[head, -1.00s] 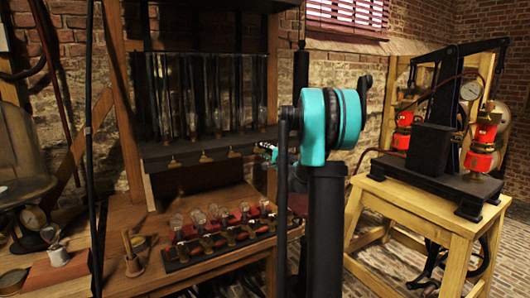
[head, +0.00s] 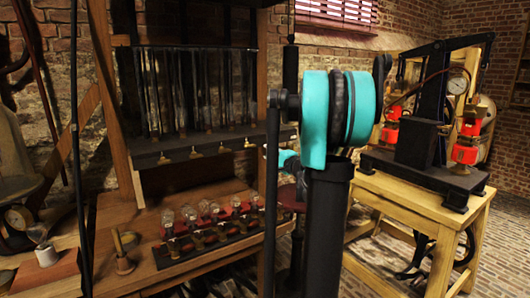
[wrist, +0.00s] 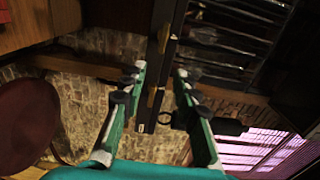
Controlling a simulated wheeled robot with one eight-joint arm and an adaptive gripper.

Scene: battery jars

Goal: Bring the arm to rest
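My arm's teal and black joint (head: 337,115) stands in the middle of the head view, on a black column. My gripper is mostly hidden behind it in that view. In the wrist view my gripper (wrist: 162,82) has its two green fingers with dark pads spread apart. No object is between the pads; the dark rack edge with brass fittings shows beyond the gap. The wrist picture is turned, with the brick wall and window blind behind the fingers.
A wooden bench (head: 120,225) at left holds a rack of glass jars (head: 195,90) above a row of small bulbs (head: 205,212). A yellow wooden table (head: 420,200) at right carries a pump with red cylinders (head: 467,140). Brick floor lies between them.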

